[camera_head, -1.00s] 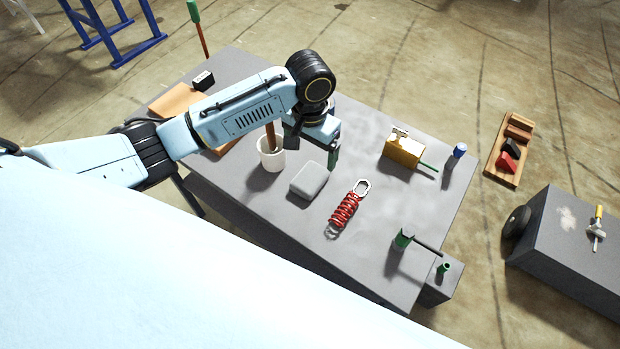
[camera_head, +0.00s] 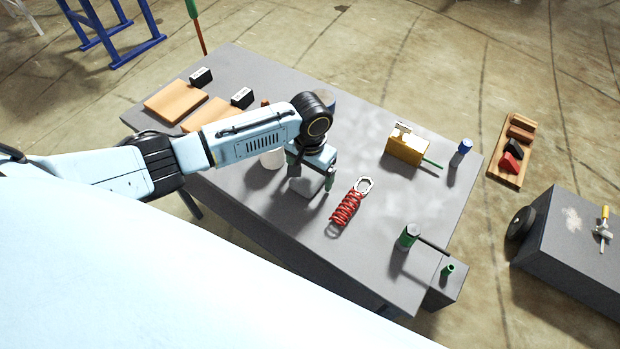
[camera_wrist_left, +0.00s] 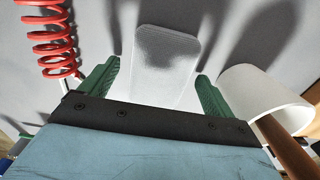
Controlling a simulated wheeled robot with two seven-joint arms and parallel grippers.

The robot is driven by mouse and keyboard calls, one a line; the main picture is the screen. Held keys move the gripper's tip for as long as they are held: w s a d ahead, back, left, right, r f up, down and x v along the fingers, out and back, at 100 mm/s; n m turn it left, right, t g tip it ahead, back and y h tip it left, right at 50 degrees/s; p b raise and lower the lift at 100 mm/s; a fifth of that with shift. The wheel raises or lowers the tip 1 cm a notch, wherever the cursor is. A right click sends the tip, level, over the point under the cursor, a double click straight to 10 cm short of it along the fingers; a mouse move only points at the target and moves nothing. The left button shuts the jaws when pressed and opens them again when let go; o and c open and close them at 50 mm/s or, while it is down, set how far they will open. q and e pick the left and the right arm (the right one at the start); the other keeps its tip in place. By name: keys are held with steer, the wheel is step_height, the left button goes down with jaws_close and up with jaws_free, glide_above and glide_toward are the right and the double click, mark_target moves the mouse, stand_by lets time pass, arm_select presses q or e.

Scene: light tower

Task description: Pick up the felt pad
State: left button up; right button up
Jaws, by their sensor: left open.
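The felt pad (camera_head: 308,186) is a light grey, rounded block on the grey table (camera_head: 270,220). In the head view it is partly hidden by my left gripper (camera_head: 311,176). In the left wrist view the pad (camera_wrist_left: 162,55) lies between the two green fingers of the left gripper (camera_wrist_left: 159,72), with a gap visible on each side. The left gripper is open, pointing down over the pad; whether its fingers reach down beside the pad cannot be told. My right gripper is not in view.
A white cup (camera_head: 272,158) with a brown handle in it stands left of the pad; it is close to one finger in the left wrist view (camera_wrist_left: 262,95). A red coil (camera_head: 346,206) lies to the right. A yellow block (camera_head: 406,150) and green cylinder (camera_head: 408,236) stand further right.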

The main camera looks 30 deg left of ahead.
mark_target(310, 173)
arm_select(q)
steer(key=shift+f, duration=0.35)
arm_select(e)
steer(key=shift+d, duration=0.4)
arm_select(q)
steer(key=shift+c, duration=0.4)
steer(key=c, duration=1)
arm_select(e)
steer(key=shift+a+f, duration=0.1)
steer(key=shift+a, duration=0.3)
arm_select(q)
steer(key=shift+r, duration=0.15)
step_height(310, 173, up, 6)
steer(key=shift+f+p, duration=0.1)
steer(key=shift+p, duration=0.85)
step_height(310, 173, up, 4)
steer(key=shift+p, duration=0.4)
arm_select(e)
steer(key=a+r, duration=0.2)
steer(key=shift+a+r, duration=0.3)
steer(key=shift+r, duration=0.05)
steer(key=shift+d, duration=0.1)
